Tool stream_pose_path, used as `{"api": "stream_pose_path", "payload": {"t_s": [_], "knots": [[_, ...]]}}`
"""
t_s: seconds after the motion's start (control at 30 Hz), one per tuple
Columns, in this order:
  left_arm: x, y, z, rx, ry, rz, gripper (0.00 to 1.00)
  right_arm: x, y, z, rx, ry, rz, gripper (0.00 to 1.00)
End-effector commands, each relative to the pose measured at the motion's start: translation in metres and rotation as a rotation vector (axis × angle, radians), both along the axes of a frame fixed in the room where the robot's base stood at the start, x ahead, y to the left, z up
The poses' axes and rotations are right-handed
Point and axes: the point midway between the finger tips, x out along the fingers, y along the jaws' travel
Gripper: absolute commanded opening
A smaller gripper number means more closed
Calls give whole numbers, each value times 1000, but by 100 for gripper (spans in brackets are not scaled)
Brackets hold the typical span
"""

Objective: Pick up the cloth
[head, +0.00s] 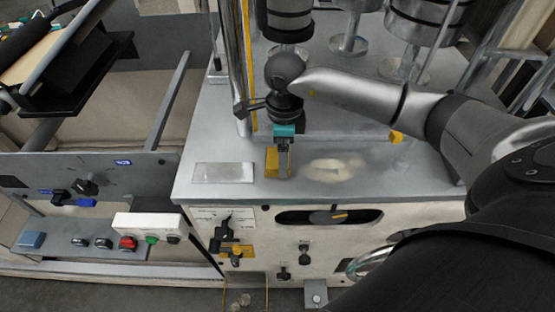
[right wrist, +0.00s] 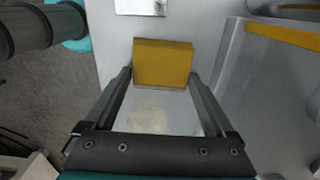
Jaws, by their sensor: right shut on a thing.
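The cloth (head: 271,162) is a small yellow folded piece near the front edge of the grey metal machine top. In the right wrist view the yellow cloth (right wrist: 163,62) sits between my fingertips, with both fingers against its sides. My right gripper (head: 284,170) points down from above and is shut on it; it also shows in the right wrist view (right wrist: 162,82). I cannot tell whether the cloth touches the top or is just above it. My left gripper is not in view.
The machine top (head: 205,150) has a flat shiny plate (head: 222,172) left of the cloth and a pale smear (head: 333,169) to its right. A vertical metal post (head: 233,60) stands behind at left. Metal cylinders (head: 425,22) hang at the back. A control box (head: 148,228) is lower left.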

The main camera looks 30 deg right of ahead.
Motion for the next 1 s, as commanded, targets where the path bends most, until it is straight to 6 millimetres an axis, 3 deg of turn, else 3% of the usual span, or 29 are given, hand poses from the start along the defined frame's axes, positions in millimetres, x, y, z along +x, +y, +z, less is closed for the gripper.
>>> {"api": "stream_pose_path", "payload": {"t_s": [0.37,0.57,0.67,1.0], "knots": [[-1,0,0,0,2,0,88,1,0,3,0,-2,0,35],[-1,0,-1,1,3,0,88,1,-1,21,-1,-4,-1,35],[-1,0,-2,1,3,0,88,1,0,39,0,-6,0,35],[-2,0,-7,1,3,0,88,-63,39,34,1,1,7,35]]}}
